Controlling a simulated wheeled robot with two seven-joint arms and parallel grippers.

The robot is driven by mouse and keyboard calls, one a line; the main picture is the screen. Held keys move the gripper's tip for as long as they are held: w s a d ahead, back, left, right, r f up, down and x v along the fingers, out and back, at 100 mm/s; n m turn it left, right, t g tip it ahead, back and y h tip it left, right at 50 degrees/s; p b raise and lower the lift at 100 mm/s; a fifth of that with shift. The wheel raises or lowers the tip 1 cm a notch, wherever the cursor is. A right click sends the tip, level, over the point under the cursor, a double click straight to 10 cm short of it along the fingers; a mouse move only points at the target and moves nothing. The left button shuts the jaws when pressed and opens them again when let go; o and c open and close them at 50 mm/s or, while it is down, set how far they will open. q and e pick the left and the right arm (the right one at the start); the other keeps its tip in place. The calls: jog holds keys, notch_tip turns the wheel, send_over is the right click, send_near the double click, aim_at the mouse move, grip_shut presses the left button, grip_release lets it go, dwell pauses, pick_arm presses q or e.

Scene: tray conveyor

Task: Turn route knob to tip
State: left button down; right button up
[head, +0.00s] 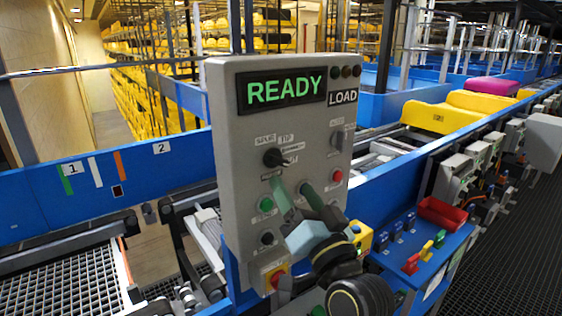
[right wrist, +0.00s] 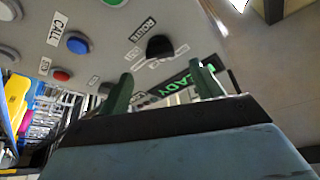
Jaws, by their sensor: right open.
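The black route knob (head: 275,157) sits on the front of the grey control panel (head: 232,140), with small labels around it, one reading TIP (head: 286,138). I cannot tell for sure which label its pointer faces. In the right wrist view the knob (right wrist: 160,47) is beyond the fingertips, beside a ROUTE label (right wrist: 141,30). My right gripper (head: 292,191) is open and empty, just below the knob and apart from it. Its two green fingers (right wrist: 163,88) stand wide apart in the right wrist view. My left gripper is not in view.
The panel has a READY display (head: 286,89), a LOAD sign (head: 343,98), a second knob (head: 337,137), a green button (head: 266,204) and a red button (head: 338,177). A blue shelf with a red bin (head: 440,213) is right. Yellow trays (head: 436,117) stand on the conveyor behind.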

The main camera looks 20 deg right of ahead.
aim_at(280, 165)
jog(key=p+x, duration=0.1)
jog(key=x, duration=0.6)
jog(key=c, duration=1)
